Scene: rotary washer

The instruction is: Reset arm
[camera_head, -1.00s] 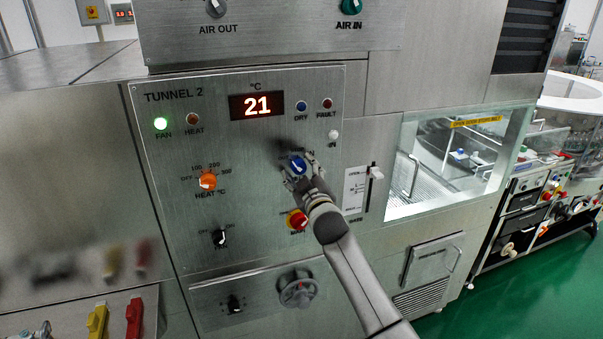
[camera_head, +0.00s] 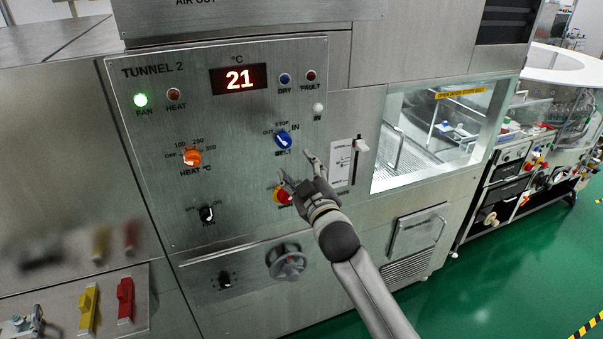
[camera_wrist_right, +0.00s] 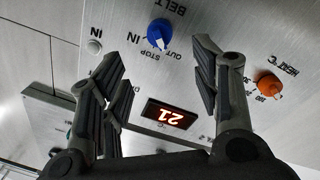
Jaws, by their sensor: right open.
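My right gripper (camera_head: 296,172) is open and empty in front of the Tunnel 2 panel (camera_head: 235,215), below and right of the blue belt knob (camera_head: 283,141). The knob stands free of the fingers. In the right wrist view, the two open fingers (camera_wrist_right: 158,82) spread apart with nothing between their tips, and the blue knob (camera_wrist_right: 159,33) shows beyond them. A finger partly covers the red and yellow stop button (camera_head: 282,196). My left gripper is not in view.
The panel carries a lit display (camera_head: 239,79) reading 21, an orange heat knob (camera_head: 192,157) and a black fan knob (camera_head: 207,214). A white gate lever (camera_head: 361,146) is close on the right, beside a glass window (camera_head: 440,130). Green floor (camera_head: 470,290) is open at right.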

